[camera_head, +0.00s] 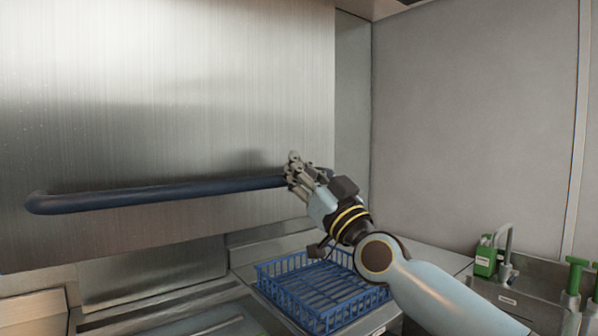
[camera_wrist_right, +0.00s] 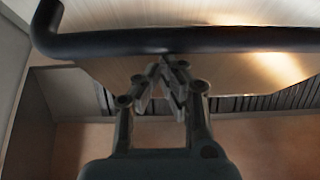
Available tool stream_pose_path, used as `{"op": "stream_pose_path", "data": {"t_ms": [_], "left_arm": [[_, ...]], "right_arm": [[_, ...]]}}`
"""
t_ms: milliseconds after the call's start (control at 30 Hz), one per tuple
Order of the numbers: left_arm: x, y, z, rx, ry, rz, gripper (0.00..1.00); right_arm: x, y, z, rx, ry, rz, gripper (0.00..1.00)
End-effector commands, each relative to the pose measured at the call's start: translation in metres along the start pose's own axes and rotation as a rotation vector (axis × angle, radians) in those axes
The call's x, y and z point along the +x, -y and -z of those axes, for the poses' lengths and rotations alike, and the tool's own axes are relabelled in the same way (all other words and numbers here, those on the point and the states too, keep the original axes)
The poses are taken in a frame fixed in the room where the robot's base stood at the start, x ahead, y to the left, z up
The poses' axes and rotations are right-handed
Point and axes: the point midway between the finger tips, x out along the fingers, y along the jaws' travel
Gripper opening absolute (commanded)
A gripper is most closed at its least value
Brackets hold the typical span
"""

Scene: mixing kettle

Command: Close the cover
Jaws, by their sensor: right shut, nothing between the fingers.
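The cover (camera_head: 170,110) is a large brushed-steel panel filling the left and middle of the head view. A dark blue bar handle (camera_head: 150,197) runs across its lower part. My right gripper (camera_head: 293,166) is at the right end of the handle, with its fingers shut and empty. In the right wrist view the handle (camera_wrist_right: 220,40) crosses the top of the picture, and the shut fingertips (camera_wrist_right: 165,65) are right at its lower edge. I cannot tell whether they touch it. The gripper hides part of the handle's right end in the head view. My left gripper is not in view.
A blue wire-style basket (camera_head: 325,290) sits on the counter below my right arm. A green bottle (camera_head: 485,257), a faucet (camera_head: 507,250) and a sink (camera_head: 525,300) are at the right. A plain grey wall (camera_head: 470,120) stands behind. Space right of the cover is open.

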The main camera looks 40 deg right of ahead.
Motion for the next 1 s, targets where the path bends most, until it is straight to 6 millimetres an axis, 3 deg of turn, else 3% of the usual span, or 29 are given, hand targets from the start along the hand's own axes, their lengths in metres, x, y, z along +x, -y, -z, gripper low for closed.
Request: {"op": "stream_pose_path", "data": {"t_ms": [267, 467, 667, 1000], "left_arm": [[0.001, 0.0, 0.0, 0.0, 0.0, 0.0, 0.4], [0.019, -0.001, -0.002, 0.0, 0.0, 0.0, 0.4], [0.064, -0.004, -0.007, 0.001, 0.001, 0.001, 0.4], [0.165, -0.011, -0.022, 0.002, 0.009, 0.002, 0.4]], "right_arm": [[0.0, 0.0, 0.0, 0.0, 0.0, 0.0, 0.0], [-0.011, 0.0, -0.019, -0.001, 0.001, 0.0, 0.0], [-0.039, 0.0, -0.068, -0.002, 0.01, 0.0, 0.0], [-0.102, 0.0, -0.174, 0.0, 0.012, -0.001, 0.0]]}}
